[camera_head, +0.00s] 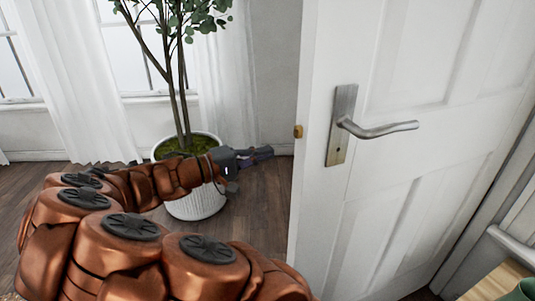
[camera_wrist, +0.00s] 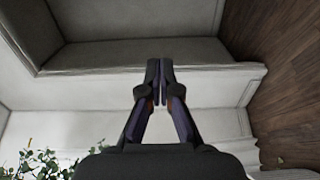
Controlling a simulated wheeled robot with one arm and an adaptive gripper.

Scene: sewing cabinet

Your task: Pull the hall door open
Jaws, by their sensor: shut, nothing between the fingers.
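The white panelled hall door (camera_head: 400,215) fills the right of the head view. Its latch edge is exposed, with a brass latch (camera_head: 298,131) on it, so the door stands away from its frame. A silver lever handle (camera_head: 380,130) on a plate is level on the door face. My gripper (camera_head: 268,153) is shut and empty, left of the door's latch edge and apart from the lever. In the wrist view my gripper (camera_wrist: 158,70) has its fingertips together before pale panelled surfaces. The lever does not show there.
A potted tree in a white ribbed pot (camera_head: 197,203) stands behind my gripper. White curtains (camera_head: 75,85) and windows are at the back left. Dark wood floor (camera_head: 258,210) is open between pot and door. A green item (camera_head: 522,290) sits at bottom right.

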